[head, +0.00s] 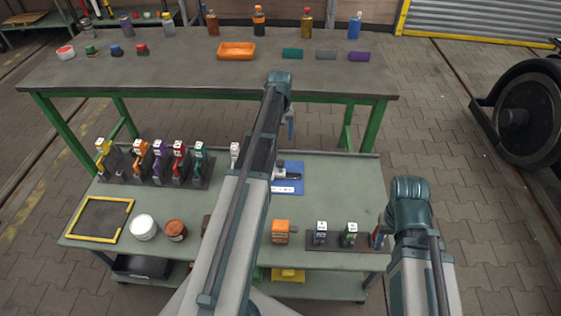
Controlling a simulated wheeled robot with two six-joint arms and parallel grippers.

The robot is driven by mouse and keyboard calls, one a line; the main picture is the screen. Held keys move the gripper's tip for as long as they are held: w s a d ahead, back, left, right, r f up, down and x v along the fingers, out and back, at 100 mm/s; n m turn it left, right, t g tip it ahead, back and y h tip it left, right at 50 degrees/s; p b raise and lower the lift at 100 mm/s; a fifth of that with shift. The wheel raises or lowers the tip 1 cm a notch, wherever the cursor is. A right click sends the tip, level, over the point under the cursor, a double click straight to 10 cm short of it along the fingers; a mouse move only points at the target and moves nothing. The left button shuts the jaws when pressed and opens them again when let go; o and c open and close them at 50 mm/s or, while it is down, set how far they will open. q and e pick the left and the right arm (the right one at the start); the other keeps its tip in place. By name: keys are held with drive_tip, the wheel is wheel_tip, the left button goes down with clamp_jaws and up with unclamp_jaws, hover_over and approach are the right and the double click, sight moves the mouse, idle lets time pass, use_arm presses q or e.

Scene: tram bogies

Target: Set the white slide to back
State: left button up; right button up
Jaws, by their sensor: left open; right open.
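A small white-topped unit (235,152) stands at the right end of the row of coloured units on the near bench. My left arm partly covers it, so I cannot tell its slide position. A blue plate (296,170) with a white and dark fitting (283,177) lies right of my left arm, partly covered. My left gripper (290,125) hangs beside the arm's far end, above the bench's back edge. It is small in view, open and empty, apart from the units. My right arm reaches over the bench's right end, and its gripper is hidden behind it.
Units with yellow, orange, purple, red and teal parts stand in a dark rack (155,178). A yellow-edged tray (100,220), white tub (143,227), brown tub (176,230), orange block (280,231) and a second rack (335,242) line the bench front. A long table (190,75) stands behind.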

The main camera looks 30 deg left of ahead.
sight(281, 161)
use_arm(q)
wheel_tip(281, 161, down, 14)
drive_tip(key=b, duration=1.3)
drive_tip(key=shift+r, duration=0.15)
clamp_jaws()
idle(0.6)
